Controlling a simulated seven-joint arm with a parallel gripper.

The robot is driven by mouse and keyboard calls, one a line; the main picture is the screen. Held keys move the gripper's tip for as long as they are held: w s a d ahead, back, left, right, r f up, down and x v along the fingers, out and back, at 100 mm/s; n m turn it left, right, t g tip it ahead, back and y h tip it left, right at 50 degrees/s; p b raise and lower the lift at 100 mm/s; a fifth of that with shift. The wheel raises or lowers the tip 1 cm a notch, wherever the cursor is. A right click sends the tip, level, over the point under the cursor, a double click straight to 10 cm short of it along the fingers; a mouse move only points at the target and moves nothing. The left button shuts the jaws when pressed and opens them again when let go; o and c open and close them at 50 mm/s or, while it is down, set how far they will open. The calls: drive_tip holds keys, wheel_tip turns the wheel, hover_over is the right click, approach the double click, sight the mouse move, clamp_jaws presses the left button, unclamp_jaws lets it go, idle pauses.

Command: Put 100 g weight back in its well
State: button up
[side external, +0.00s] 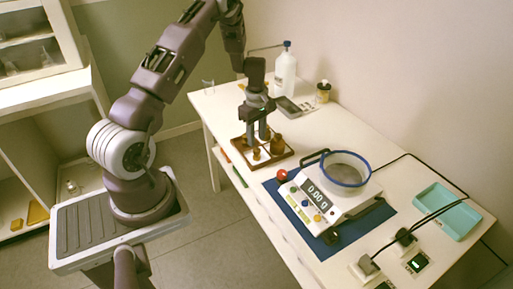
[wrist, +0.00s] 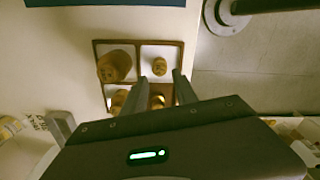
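A brown wooden block (side external: 281,160) with square wells stands on the table and also shows in the wrist view (wrist: 139,42). Brass weights sit at its wells: a large one at the upper left (wrist: 115,66), a small one at the upper right (wrist: 159,67), and two lower ones (wrist: 118,100) (wrist: 157,102) partly hidden by my gripper. I cannot read which is the 100 g weight. In the side view a large weight (side external: 277,140) and a small one (side external: 256,153) show. My gripper (side external: 257,139) points down over the block, its fingers apart, with no clear contact on a weight.
A balance (side external: 312,199) reading 0.00 g carries a blue-rimmed round dish (side external: 346,169) on a blue mat (side external: 327,246). A red knob (side external: 282,175) stands near it. A white bottle (side external: 285,72), a brown jar (side external: 323,92) and a grey device (side external: 288,107) lie behind. A teal tray (side external: 447,211) is at right.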

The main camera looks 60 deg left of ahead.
sight(257, 150)
drive_tip(key=d+r+m+t, duration=0.1)
drive_tip(key=d+r+m, duration=0.45)
drive_tip(key=r, duration=1.05)
drive_tip(key=s+d+r+m+t, duration=0.2)
drive_tip(key=s+d+r+m, duration=0.3)
drive_tip(key=d+r, duration=0.55)
drive_tip(key=s+d+r+m+t, duration=0.1)
drive_tip(key=s+d+m, duration=0.3)
drive_tip(key=s, duration=0.4)
drive_tip(key=s+d+r+m+t, duration=0.1)
drive_tip(key=s+d+r+m, duration=0.1)
drive_tip(key=s+d+m, duration=0.3)
drive_tip(key=s+m, duration=0.1)
drive_tip(key=s, duration=0.3)
drive_tip(key=shift+s+d+r+t, duration=0.2)
drive_tip(key=shift+s+d+t, duration=0.1)
drive_tip(key=shift+m, duration=0.25)
